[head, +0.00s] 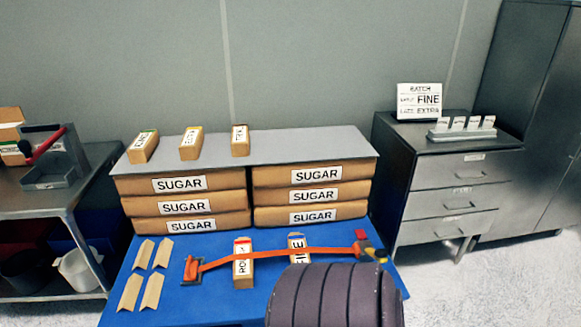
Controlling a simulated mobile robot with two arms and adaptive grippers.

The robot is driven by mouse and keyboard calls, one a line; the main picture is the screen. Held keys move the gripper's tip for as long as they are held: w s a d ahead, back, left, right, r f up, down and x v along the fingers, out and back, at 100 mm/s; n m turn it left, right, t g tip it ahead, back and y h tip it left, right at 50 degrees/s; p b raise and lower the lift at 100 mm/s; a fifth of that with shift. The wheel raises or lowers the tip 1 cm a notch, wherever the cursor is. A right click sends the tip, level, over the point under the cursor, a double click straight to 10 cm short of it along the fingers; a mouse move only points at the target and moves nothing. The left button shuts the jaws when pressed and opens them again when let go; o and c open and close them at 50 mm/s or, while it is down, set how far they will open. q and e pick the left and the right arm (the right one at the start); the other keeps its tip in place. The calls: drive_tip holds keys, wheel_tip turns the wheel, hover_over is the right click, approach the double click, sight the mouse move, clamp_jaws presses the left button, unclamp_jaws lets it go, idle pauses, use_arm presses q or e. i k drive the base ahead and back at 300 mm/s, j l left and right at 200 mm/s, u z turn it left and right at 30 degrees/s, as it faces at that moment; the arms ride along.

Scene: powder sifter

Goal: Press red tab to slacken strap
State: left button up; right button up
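An orange strap (285,253) runs left to right across the blue table top, over two small cartons. The left carton (243,272) has a label I cannot read fully; the right carton (299,256) seems to read FINE. The red tab (361,235) sits at the strap's right end, above an orange and grey buckle with a yellow part (376,254). An orange end fitting (192,269) holds the left end.
A large dark ribbed form (330,298) covers the front right of the blue table (215,300). Several cardboard corner pieces (152,290) lie at left. Stacked SUGAR packs (180,205) carry a grey board (300,145) behind. A drawer cabinet (455,170) stands right, a metal bench (40,200) left.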

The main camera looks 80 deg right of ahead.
sight(361, 235)
drive_tip(key=z, duration=3.1)
